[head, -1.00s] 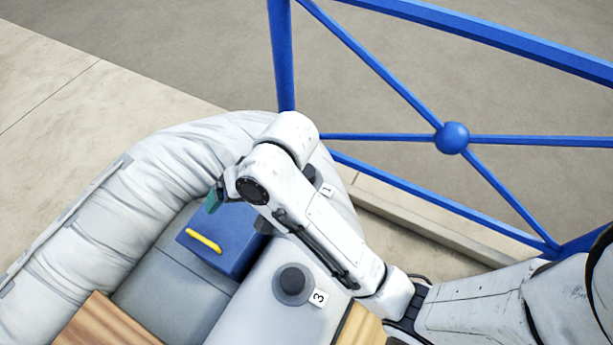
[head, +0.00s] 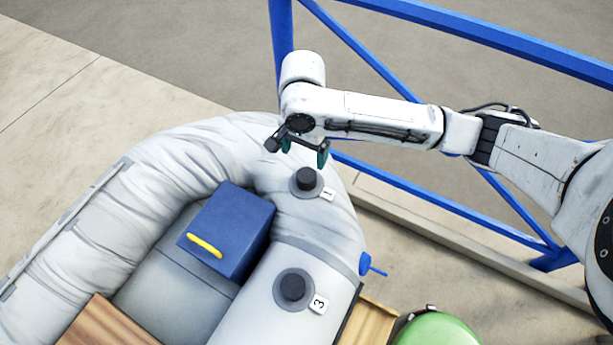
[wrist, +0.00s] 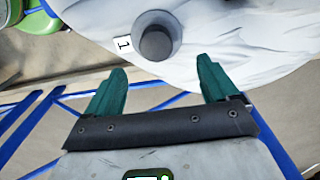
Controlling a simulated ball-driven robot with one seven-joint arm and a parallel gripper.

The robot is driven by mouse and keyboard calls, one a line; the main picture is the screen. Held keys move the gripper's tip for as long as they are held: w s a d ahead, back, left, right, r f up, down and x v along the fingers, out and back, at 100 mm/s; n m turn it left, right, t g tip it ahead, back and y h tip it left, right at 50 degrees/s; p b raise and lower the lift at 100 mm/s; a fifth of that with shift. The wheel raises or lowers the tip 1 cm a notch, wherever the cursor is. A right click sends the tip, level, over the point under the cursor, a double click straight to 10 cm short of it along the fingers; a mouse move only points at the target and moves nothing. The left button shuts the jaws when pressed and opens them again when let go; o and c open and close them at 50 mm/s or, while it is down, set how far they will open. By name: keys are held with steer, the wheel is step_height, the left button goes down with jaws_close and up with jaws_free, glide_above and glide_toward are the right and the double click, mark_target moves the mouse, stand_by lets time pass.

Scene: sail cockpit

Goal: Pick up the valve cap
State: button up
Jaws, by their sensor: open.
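Two dark valve caps sit on round grey bases on the grey inflatable tube. The valve cap labelled 1 (head: 306,179) is near the tube's rounded end; the valve cap labelled 3 (head: 293,287) is lower in the head view. My gripper (head: 304,152) is open and empty, just above cap 1 in the picture. In the wrist view, cap 1 (wrist: 156,43) lies beyond the fingertips of my gripper (wrist: 161,66), roughly centred between them and apart from both. Its tag is to its left.
A blue box (head: 228,232) with a yellow handle sits inside the boat. A blue railing (head: 440,132) stands behind my arm. A blue fitting (head: 366,264) sticks out of the tube's right side. A green rounded object (head: 436,331) is at the bottom right.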

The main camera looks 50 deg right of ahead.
mark_target(306, 174)
step_height(306, 174, down, 5)
steer(key=shift+s+d+f, duration=0.1)
steer(key=shift+s+f, duration=0.05)
steer(key=shift+f, duration=1.15)
steer(key=shift+s+f, duration=0.15)
steer(key=shift+f, duration=1.15)
steer(key=c, duration=1)
